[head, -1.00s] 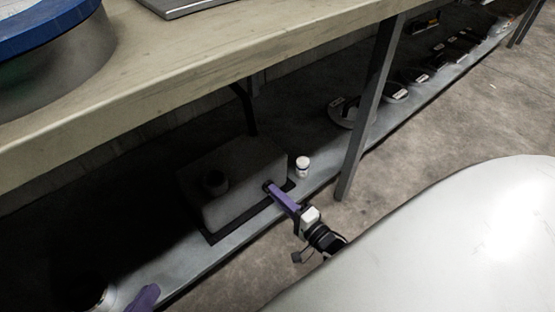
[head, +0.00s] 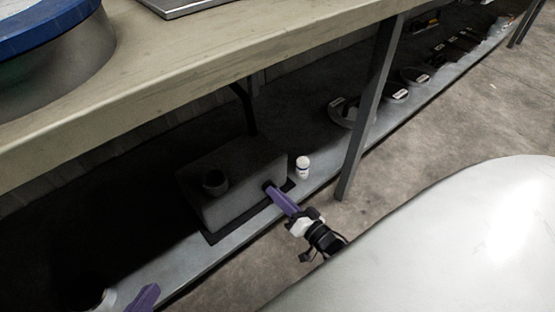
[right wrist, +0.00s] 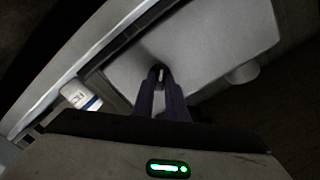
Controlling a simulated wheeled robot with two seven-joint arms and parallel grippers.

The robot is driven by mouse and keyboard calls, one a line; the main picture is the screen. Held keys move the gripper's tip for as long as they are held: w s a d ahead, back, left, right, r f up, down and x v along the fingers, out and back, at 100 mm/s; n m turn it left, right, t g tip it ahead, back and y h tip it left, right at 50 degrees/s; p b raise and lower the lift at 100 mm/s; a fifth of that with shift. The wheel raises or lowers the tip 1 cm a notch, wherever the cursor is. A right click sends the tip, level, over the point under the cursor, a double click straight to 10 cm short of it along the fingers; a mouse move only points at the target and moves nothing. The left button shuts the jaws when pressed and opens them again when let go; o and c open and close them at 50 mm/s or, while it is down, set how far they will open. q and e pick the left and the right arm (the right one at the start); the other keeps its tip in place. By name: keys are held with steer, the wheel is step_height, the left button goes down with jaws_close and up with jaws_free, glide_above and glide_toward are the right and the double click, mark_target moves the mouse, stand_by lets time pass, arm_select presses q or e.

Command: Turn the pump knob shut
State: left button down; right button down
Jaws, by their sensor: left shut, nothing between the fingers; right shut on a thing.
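The pump is a grey box (head: 235,170) on the low shelf under the table, with a short dark round stub on top. Its small dark knob (right wrist: 158,70) sits on the front face, mostly hidden between my fingers. My right gripper (head: 271,188), with purple fingers, is shut on the knob; the right wrist view shows both fingers (right wrist: 161,80) closed around it against the box face. My left gripper (head: 150,293) is at the lower left edge of the head view, partly cut off, shut and empty, apart from the pump.
A small white bottle (head: 303,166) stands on the shelf just right of the pump. A table leg (head: 368,115) rises further right, with several dark round items beyond it. The tabletop (head: 190,55) hangs over the shelf. Open floor (head: 460,110) lies to the right.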

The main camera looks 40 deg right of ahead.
steer(key=n, duration=0.4)
steer(key=shift+n, duration=2.2)
steer(key=shift+s+n, duration=0.1)
steer(key=shift+n, duration=0.2)
steer(key=c, duration=1.8)
jaws_free()
steer(key=shift+o, duration=0.2)
